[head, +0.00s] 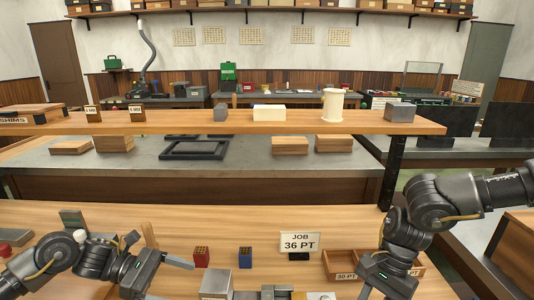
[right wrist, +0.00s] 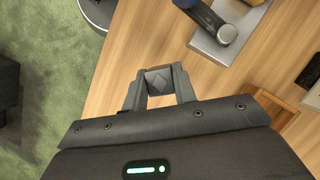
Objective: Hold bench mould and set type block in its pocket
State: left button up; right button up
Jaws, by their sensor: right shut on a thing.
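My right gripper (right wrist: 160,84) is shut on a small dark grey block with a diamond mark (right wrist: 158,80), likely the type block. The block sits between the two fingers, above the wooden bench. In the head view the right arm reaches down at the lower right and its fingertips are out of frame. My left gripper (head: 180,262) is at the lower left, pointing right; its finger opening is unclear. Grey metal pieces (head: 275,292) at the bottom edge may be the bench mould; they are cut off and no pocket is clear. A grey metal block (head: 215,282) stands left of them.
A sign reading JOB 36 PT (head: 300,242) stands on the bench. A wooden tray (head: 345,277) with a 30 PT label lies beside my right arm. Red (head: 201,257) and blue (head: 245,257) boxes stand behind the metal pieces. A raised shelf (head: 230,125) crosses behind.

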pick_arm(q)
jog(key=p, duration=0.3)
send_near(232, 297)
jog(key=shift+s+d+r, duration=0.1)
jog(key=shift+d+r, duration=0.05)
jog(key=shift+d, duration=0.35)
jog(key=shift+s+d+r, duration=0.1)
jog(key=shift+d+r, duration=0.1)
jog(key=shift+d, duration=0.35)
pick_arm(e)
notch_tip(232, 297, up, 4)
jog(key=shift+f, duration=0.2)
pick_arm(q)
jog(key=d+f+b, duration=0.1)
jog(key=d+b, duration=0.2)
jog(key=shift+f, duration=0.4)
pick_arm(e)
notch_tip(232, 297, down, 3)
jog(key=shift+f, duration=0.1)
pick_arm(q)
jog(key=shift+d+f, duration=0.1)
jog(key=shift+d, duration=0.15)
pick_arm(e)
jog(key=shift+f, duration=0.15)
pick_arm(q)
jog(key=shift+d+b, duration=0.35)
jog(key=shift+d, duration=0.1)
pick_arm(e)
jog(key=shift+f, duration=0.1)
